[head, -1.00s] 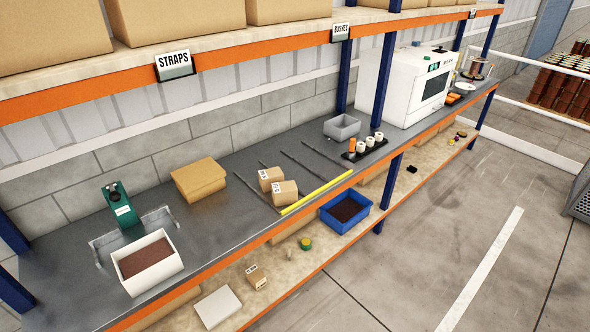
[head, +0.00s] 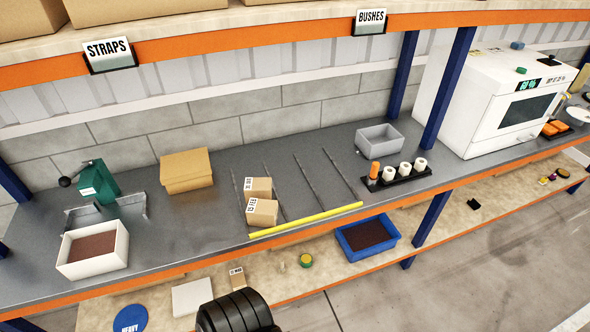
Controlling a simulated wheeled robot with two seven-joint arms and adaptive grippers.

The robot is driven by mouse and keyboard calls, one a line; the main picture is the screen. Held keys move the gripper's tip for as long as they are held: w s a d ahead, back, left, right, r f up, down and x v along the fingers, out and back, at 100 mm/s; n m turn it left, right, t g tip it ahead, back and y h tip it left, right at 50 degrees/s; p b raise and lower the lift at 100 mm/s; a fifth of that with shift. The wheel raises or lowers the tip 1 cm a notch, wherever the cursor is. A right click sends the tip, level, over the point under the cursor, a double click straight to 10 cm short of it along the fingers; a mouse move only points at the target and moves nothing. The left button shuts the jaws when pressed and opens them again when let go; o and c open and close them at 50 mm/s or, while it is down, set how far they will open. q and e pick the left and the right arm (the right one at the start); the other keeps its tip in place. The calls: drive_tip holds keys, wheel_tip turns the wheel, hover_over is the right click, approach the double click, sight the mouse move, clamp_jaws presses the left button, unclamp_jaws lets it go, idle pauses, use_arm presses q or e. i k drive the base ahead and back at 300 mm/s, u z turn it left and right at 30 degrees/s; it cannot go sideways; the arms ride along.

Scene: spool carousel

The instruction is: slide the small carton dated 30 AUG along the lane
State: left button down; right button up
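Two small brown cartons with white date labels stand one behind the other on the grey shelf, between thin dark lane rails. The rear carton (head: 260,188) and the front carton (head: 264,212) touch or nearly touch. The labels are tiny; the front one seems to read 15 FEB, and the rear one I cannot read surely. The lane rails (head: 304,172) run from the back of the shelf toward a yellow bar (head: 310,219) along the front edge. Neither of my grippers is in view.
A larger carton (head: 186,170) and a white bin (head: 93,249) stand left of the lanes. A grey tray (head: 378,140) and a black holder (head: 405,178) with rolls are right. Below are a blue bin (head: 368,236) and a labelled carton (head: 237,278). A black ribbed shape enters at the bottom.

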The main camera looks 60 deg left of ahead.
sight(253, 187)
drive_tip(key=u, duration=0.4)
drive_tip(key=i, duration=1.05)
drive_tip(key=u, duration=1.5)
drive_tip(key=i, duration=0.8)
drive_tip(key=u, duration=0.7)
